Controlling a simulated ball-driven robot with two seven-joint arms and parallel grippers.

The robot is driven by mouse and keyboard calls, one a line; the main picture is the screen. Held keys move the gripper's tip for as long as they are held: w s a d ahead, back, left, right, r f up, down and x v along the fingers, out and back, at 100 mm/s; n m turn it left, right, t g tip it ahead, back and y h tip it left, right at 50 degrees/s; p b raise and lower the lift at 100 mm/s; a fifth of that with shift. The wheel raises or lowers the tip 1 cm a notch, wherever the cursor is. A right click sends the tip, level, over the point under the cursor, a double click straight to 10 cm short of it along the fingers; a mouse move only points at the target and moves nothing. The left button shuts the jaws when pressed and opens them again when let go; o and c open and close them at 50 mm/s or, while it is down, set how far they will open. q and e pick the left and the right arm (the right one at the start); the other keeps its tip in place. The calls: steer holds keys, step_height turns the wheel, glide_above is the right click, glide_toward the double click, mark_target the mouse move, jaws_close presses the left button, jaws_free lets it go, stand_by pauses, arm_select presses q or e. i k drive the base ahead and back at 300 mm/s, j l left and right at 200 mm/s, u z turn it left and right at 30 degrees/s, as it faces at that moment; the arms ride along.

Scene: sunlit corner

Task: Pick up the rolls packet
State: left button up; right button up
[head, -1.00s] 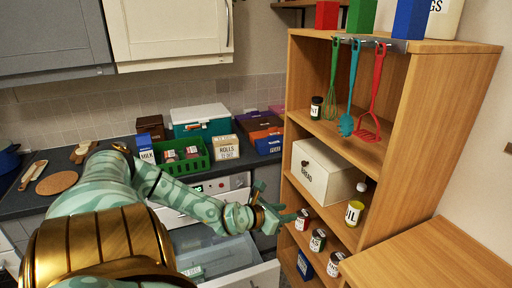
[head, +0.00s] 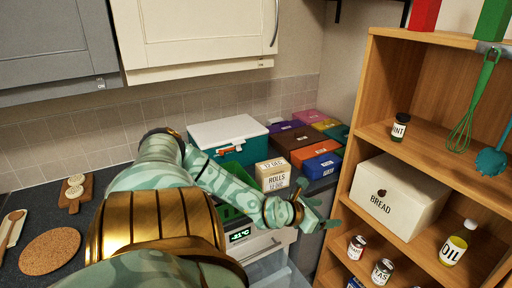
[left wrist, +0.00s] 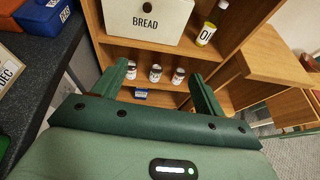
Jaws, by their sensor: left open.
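The rolls packet (head: 272,176) is a small cream and tan packet lettered ROLLS. It stands upright on the dark counter, beside the green basket. My left gripper (head: 318,212) is to the right of the packet and nearer to me, past the counter's edge, with nothing between its fingers. In the left wrist view the gripper (left wrist: 162,88) has its two green fingers wide apart, facing the shelf. At that view's left edge a packet (left wrist: 8,72) with a DEC label shows in part. My right gripper is not in view.
A teal box with a white lid (head: 228,132) stands behind the packet. Several coloured boxes, including a blue one (head: 322,165), are to its right. The green basket (head: 232,212) is mostly behind my arm. A shelf holds a bread box (head: 398,194), jars and an oil bottle (head: 458,243).

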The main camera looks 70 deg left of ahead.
mark_target(274, 174)
steer(key=k+j, duration=0.15)
steer(key=j, duration=0.3)
steer(key=k+j, duration=0.1)
steer(key=j, duration=0.35)
steer(key=k+j, duration=0.15)
steer(key=j, duration=0.25)
steer(key=k+j, duration=0.1)
steer(key=j, duration=0.35)
